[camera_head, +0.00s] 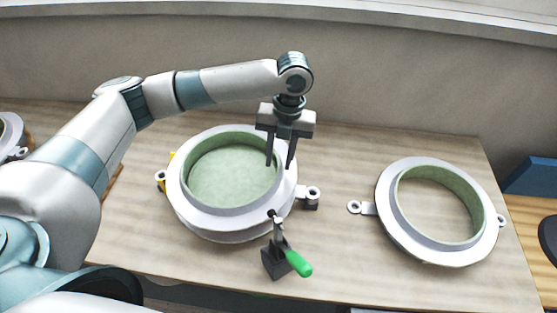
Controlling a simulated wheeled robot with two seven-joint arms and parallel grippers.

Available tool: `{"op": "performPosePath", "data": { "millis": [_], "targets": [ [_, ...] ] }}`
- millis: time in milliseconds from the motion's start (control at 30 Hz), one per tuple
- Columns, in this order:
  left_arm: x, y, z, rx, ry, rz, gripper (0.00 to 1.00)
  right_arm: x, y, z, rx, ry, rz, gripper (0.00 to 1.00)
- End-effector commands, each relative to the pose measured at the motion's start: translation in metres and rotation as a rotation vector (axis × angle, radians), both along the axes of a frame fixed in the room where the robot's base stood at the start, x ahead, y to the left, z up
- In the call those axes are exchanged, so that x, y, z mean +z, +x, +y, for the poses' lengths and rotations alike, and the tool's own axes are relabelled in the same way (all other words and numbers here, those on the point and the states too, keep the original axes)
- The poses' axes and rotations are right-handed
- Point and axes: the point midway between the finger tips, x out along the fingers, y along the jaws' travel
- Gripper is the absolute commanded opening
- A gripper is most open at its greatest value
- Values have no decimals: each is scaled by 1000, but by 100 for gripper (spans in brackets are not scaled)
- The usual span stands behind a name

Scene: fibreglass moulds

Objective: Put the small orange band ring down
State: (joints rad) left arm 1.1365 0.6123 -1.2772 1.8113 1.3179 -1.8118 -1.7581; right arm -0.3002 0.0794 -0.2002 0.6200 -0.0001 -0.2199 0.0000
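I see no small orange band ring in the head view. My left gripper (280,166) points down over the right inner wall of the left round mould. Its two fingers are apart, with nothing visible between them. The left mould (185,205) is a white ring-shaped body with a pale green lining and floor. My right gripper is not in view.
A second white ring mould (386,229) with a green inner wall lies at the right. A toggle clamp with a green handle (299,263) stands before the left mould. A yellow part (171,157) shows at its left edge.

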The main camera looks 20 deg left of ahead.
Motion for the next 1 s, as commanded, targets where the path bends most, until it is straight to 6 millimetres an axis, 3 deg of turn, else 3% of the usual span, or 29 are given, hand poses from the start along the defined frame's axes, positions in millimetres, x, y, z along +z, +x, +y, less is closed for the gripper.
{"op": "performPosePath", "data": {
  "millis": [600, 800, 1000],
  "targets": [
    [93, 13, -8, -1, -1, -2, 29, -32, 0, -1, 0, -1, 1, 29],
    [107, 14, -9, 1, 0, 0, 29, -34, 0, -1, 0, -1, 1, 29],
    [108, 14, -9, 1, 0, 1, 29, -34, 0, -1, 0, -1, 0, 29]
  ]
}}
